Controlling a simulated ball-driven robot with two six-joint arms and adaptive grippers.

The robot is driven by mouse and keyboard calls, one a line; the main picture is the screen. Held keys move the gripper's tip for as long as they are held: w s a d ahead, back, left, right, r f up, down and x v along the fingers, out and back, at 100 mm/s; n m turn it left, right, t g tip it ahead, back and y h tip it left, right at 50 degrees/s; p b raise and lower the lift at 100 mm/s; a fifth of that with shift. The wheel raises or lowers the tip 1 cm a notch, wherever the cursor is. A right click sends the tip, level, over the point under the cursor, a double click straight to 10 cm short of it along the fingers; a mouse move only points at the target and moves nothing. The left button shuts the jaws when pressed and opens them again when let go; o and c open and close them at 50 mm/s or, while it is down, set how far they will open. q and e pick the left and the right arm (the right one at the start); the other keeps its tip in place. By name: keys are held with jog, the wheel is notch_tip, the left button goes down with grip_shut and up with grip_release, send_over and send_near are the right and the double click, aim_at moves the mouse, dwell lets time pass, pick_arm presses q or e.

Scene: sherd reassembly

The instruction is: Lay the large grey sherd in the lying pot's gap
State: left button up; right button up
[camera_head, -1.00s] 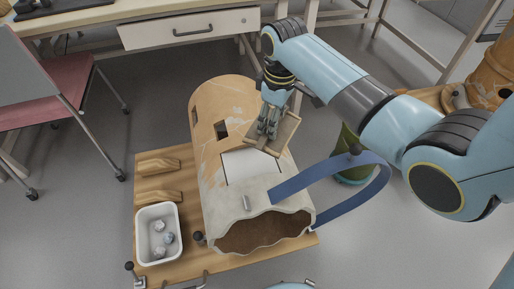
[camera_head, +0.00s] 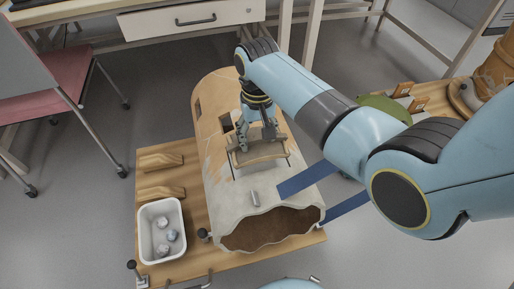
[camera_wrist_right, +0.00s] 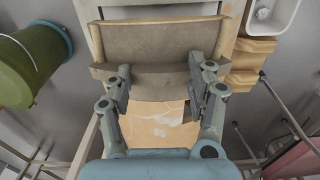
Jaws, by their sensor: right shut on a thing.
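The large grey sherd (camera_head: 262,154) is a curved grey-brown plate. My right gripper (camera_head: 257,140) is shut on it, and in the right wrist view the sherd (camera_wrist_right: 148,44) spans across both fingers. The pot (camera_head: 228,198) lies on its side on a wooden board, its jagged dark mouth towards me. It is orange-tan at the far end and pale grey near the mouth. The sherd is over the gap in the pot's upper side and hides most of it. I cannot tell whether it touches the rim. My left gripper is not in view.
A white tray (camera_head: 146,246) with several small pieces stands left of the pot. Two wooden blocks (camera_head: 160,161) lie on the board (camera_head: 190,238). A blue strap (camera_head: 306,178) crosses the pot's right side. A green bin (camera_wrist_right: 30,62) is near the pot.

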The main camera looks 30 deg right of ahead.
aim_at(257, 143)
notch_tip(257, 143, down, 4)
jog(key=shift+s+a+f+b, duration=0.1)
jog(key=shift+a+f+b, duration=0.1)
jog(key=shift+b, duration=0.9)
jog(key=shift+r, duration=0.2)
jog(key=shift+f, duration=0.25)
jog(key=o, duration=1.2)
jog(key=shift+c, duration=0.2)
jog(key=shift+o, duration=1.3)
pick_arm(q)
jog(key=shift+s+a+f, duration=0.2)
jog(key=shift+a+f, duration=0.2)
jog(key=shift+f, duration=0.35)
